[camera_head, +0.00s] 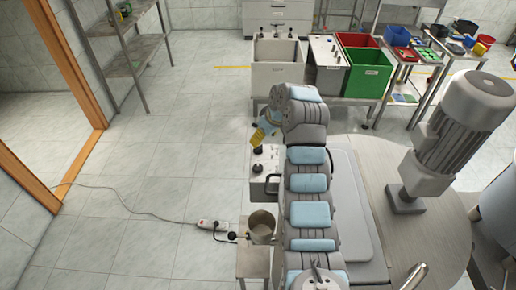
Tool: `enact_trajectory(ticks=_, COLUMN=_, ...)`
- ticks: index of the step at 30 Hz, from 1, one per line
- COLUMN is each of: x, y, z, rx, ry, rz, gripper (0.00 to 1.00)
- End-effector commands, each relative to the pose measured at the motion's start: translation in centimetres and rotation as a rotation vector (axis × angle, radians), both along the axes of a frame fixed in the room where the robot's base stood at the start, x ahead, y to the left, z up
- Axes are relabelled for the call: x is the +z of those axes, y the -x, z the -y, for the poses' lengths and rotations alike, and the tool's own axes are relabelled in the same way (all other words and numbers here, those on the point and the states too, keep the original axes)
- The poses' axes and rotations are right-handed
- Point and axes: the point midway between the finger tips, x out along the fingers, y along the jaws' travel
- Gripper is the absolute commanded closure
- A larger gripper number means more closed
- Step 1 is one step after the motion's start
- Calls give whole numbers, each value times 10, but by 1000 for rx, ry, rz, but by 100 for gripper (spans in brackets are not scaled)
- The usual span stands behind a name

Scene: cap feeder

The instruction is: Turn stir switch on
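A light grey control box (263,182) with dark knobs on its top stands left of my arm, at the edge of the round metal table. One dark knob (257,170) shows on its upper face. Another dark part (257,150) sits farther back on the box, just below my gripper. I cannot tell which control is the stir switch or its position. My gripper (257,138), with yellow and blue parts at the arm's end, hangs over the far end of the box. Its fingers are too small to tell open from shut, or whether they touch anything.
A metal pot (262,227) stands on a small stand in front of the box. A power strip (211,224) and cable lie on the floor at left. A large grey motor (465,125) rises at right. Red (358,40) and green (368,72) bins stand behind.

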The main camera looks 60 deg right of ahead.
Motion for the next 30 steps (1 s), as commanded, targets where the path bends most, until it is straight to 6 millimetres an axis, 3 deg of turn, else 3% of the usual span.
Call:
enact_trajectory(ticks=7, x=-37, y=-15, z=4, rx=1, ry=-3, rz=-1, gripper=30)
enact_trajectory(ticks=15, x=-60, y=-24, z=8, rx=-1, ry=0, rz=1, gripper=30)
enact_trajectory(ticks=30, x=-67, y=-27, z=9, rx=1, ry=2, rz=1, gripper=31)
